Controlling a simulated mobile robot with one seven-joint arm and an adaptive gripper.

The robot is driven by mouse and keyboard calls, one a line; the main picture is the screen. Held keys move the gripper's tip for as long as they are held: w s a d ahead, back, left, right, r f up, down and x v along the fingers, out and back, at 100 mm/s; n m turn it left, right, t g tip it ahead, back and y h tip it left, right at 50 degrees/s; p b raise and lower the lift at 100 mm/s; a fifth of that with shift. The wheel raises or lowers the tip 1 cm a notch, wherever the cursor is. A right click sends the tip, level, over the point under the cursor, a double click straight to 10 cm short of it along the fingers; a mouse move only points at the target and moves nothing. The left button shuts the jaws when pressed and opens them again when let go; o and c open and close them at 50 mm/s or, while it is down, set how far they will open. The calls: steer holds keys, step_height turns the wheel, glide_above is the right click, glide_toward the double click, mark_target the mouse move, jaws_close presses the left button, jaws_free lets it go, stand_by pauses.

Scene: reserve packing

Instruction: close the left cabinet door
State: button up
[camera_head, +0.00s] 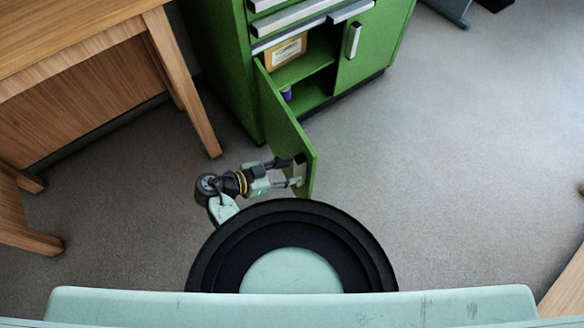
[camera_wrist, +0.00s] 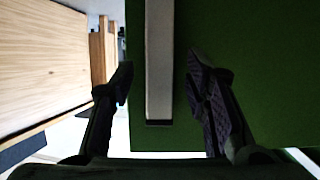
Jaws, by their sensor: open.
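The left cabinet door (camera_head: 288,128) is green and stands wide open, swung out from the green cabinet (camera_head: 222,60) toward my body. Its pale bar handle (camera_wrist: 159,62) runs upright in the wrist view, in front of the green door face. My gripper (camera_head: 297,170) is at the door's free end in the head view. In the wrist view my gripper (camera_wrist: 160,72) is open, with one dark finger on each side of the handle. Gaps show between the fingers and the bar. The exact finger depth along the handle is hard to tell.
The right cabinet door (camera_head: 372,45) is shut. Inside the open side are a box with a label (camera_head: 286,52) and a small purple item (camera_head: 286,94). A wooden table (camera_head: 75,45) stands at the left.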

steer(key=shift+x, duration=0.85)
steer(key=shift+c, duration=0.4)
jaws_close()
